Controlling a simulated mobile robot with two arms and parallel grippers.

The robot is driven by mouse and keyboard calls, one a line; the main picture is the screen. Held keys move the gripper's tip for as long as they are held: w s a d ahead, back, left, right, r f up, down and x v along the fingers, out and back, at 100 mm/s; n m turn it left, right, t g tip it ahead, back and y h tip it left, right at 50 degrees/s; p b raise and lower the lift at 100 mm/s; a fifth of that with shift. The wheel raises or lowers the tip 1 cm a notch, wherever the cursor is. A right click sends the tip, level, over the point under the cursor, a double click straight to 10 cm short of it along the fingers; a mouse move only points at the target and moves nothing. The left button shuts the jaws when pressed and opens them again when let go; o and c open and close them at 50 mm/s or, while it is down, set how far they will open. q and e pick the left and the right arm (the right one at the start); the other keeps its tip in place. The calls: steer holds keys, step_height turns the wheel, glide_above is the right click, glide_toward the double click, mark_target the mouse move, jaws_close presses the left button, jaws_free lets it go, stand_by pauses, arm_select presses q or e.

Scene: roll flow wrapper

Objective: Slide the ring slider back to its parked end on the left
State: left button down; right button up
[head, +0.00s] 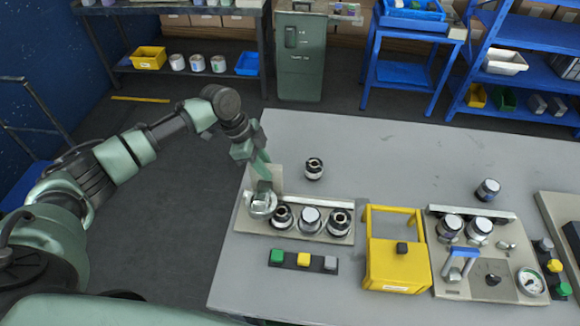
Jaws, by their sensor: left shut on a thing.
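The ring slider (262,207), a pale silver ring, is at the left end of the beige fixture (288,237) on the grey table. My left gripper (263,185) reaches down from above and is shut on the slider's upper part; the fingertips partly hide it. Several dark and silver round pieces (310,219) stand in a row in the fixture, right of the ring. I cannot tell whether the slider touches the end of its travel. My right gripper is not in view.
A button strip (303,260) with green, yellow and grey buttons lies in front of the fixture. A loose round piece (314,168) stands behind it. A yellow box with a handle frame (395,266) and a panel with a gauge (530,281) stand to the right.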

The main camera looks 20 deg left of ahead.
arm_select(q)
steer(key=shift+s+a, duration=0.15)
steer(key=shift+a, duration=0.75)
steer(key=shift+s+a, duration=0.15)
steer(key=shift+a, duration=0.7)
steer(key=c, duration=1.3)
jaws_free()
steer(key=shift+a, duration=0.1)
steer(key=shift+s, duration=0.1)
steer(key=shift+a+r, duration=0.1)
steer(key=shift+r, duration=0.15)
steer(key=b+v, duration=0.2)
steer(key=v, duration=0.5)
steer(key=shift+a+r, duration=0.15)
